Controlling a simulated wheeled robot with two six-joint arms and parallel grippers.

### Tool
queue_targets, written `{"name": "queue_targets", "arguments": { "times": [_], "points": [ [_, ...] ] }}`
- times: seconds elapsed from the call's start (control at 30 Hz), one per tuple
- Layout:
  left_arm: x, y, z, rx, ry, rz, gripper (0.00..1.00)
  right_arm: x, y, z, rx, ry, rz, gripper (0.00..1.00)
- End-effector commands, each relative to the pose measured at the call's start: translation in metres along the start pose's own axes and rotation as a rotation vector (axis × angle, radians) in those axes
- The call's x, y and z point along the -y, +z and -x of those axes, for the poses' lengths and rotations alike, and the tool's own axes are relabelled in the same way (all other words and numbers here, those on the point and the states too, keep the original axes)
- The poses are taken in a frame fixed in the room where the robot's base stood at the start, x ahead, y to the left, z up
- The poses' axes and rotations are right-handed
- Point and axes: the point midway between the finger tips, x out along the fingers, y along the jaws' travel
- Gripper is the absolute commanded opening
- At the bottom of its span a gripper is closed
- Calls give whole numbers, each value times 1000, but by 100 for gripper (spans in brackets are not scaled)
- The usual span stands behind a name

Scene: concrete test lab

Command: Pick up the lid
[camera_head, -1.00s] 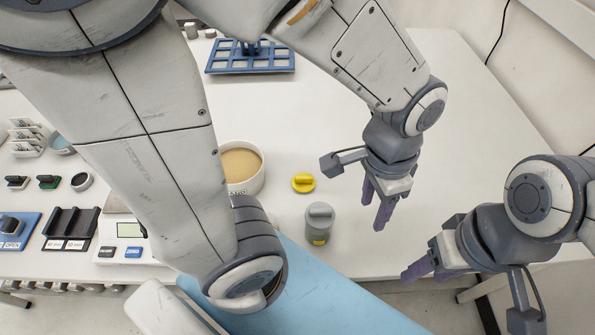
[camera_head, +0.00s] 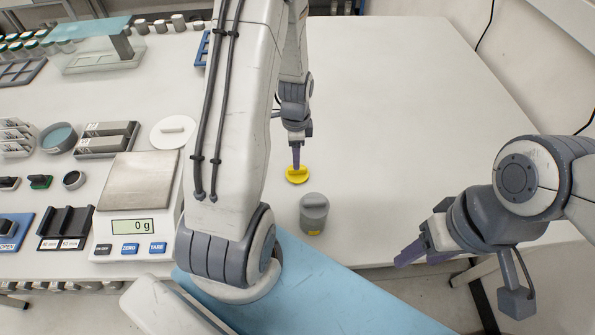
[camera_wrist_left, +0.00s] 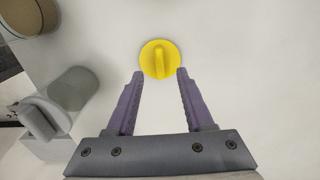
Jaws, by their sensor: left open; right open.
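The yellow lid (camera_head: 297,176) is a small disc with a raised grip bar and lies flat on the white table. My left gripper (camera_head: 296,158) points down over it from the far side. In the left wrist view the lid (camera_wrist_left: 160,60) sits just ahead of the two purple fingertips of my left gripper (camera_wrist_left: 160,76), centred between them. The fingers are open and empty; I cannot tell their exact height above the lid. My right gripper (camera_head: 412,254) is open and empty near the table's front edge, well to the right.
The table is clear to the right.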

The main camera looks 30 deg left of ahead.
Motion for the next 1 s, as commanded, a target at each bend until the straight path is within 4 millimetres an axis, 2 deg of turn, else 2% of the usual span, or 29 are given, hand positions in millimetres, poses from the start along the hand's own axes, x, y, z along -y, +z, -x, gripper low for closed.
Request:
{"name": "queue_targets", "arguments": {
  "times": [0.17, 0.33, 0.5, 0.8, 0.93, 1.0],
  "points": [
    [-1, -1, -11, 1, 4, 0, 52, 0, 0, 6, 0, 0, 0, 53],
    [-2, -4, -32, 2, 6, 0, 52, 1, -1, 16, 0, 0, -1, 53],
    [-1, -4, -50, 1, 2, 0, 52, 1, -1, 18, 0, 0, -1, 53],
    [-1, -4, -54, 0, 0, 1, 52, 1, -1, 18, 0, 0, -1, 53],
    [-1, -4, -54, 0, 0, 1, 3, 1, -1, 18, 0, 0, -1, 53],
    [-1, -4, -54, 0, 0, 1, 0, 1, -1, 18, 0, 0, -1, 53]
  ]
}}
